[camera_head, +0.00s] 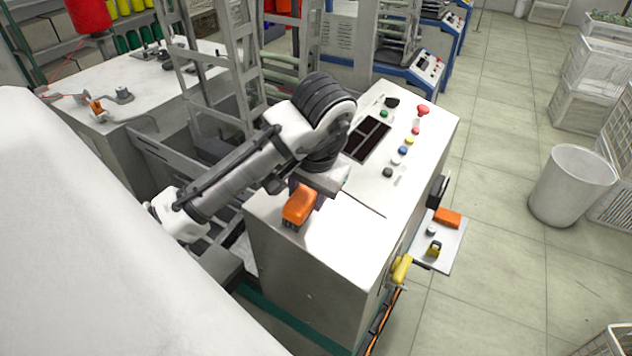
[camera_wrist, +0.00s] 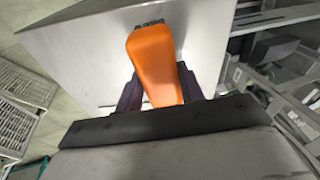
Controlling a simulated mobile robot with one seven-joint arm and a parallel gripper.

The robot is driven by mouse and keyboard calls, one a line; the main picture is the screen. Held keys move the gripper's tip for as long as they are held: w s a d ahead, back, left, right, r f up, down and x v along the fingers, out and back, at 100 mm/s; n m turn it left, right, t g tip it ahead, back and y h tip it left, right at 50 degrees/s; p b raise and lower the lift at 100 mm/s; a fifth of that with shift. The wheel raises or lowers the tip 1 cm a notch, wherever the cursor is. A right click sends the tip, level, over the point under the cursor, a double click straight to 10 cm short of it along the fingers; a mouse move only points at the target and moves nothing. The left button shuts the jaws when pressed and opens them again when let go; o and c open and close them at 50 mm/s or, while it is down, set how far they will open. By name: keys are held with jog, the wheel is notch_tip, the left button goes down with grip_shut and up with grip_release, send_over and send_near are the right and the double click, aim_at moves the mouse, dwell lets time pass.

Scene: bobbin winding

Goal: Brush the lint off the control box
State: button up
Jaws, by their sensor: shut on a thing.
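The control box (camera_head: 345,238) is a white cabinet with a sloped top that carries a dark screen, coloured buttons and a red knob. My gripper (camera_head: 304,192) is over the near left part of its top. It is shut on an orange brush (camera_head: 299,203), whose dark bristles point down close to the box top; I cannot tell whether they touch. In the wrist view the brush (camera_wrist: 153,62) stands between the two dark fingers (camera_wrist: 158,92), in front of the pale box surface (camera_wrist: 85,50). I cannot make out any lint on the top.
A small side shelf (camera_head: 452,252) on the box's right holds an orange block (camera_head: 447,218) and small items. A yellow handle (camera_head: 401,268) sticks out below. Metal frames (camera_head: 245,60) stand behind left. A white bin (camera_head: 570,187) stands on the open tiled floor at right.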

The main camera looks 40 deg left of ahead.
jog(key=shift+w+d+f, duration=0.15)
jog(key=shift+d, duration=0.7)
jog(key=shift+w+d+f, duration=0.1)
jog(key=shift+d, duration=0.75)
jog(key=shift+w+d+f, duration=0.25)
jog(key=shift+d+f, duration=0.2)
jog(key=shift+d, duration=1.25)
jog(key=shift+w+d+f, duration=0.3)
jog(key=shift+d+f, duration=0.2)
jog(key=shift+d, duration=1.25)
jog(key=shift+w+d+f, duration=0.25)
jog(key=shift+d+f, duration=0.2)
jog(key=shift+d, duration=1.25)
